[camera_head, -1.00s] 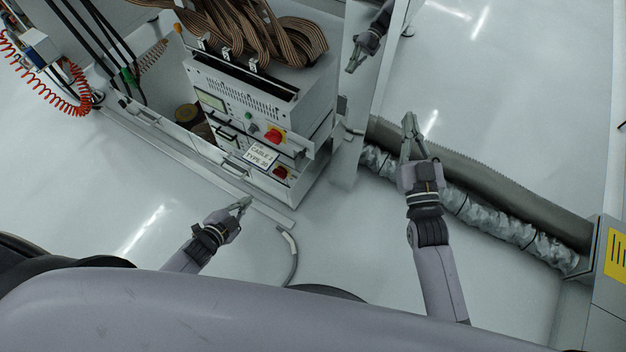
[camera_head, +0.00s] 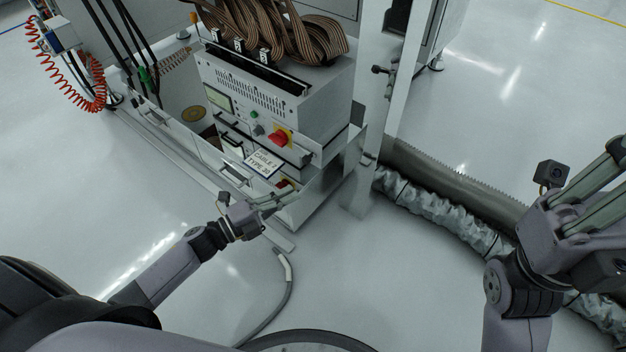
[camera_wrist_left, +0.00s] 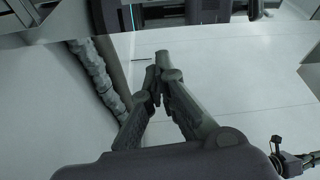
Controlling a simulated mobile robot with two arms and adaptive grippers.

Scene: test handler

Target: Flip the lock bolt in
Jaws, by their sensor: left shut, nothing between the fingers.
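I cannot make out the lock bolt with certainty. A small metal fitting (camera_head: 369,160) sits low on the white post right of the test unit, and I cannot tell whether it is the bolt. My left gripper (camera_head: 294,192) is shut and empty, in front of the unit's lower right corner in the head view. In the left wrist view its fingertips (camera_wrist_left: 160,65) are together, with pale floor behind them. My right gripper (camera_head: 615,175) is large at the right edge, its fingertips cut off or unclear, away from the unit.
A foil-wrapped hose (camera_head: 440,208) runs along the floor at right. A grey cable (camera_head: 288,290) lies on the floor in front. Open floor lies at left.

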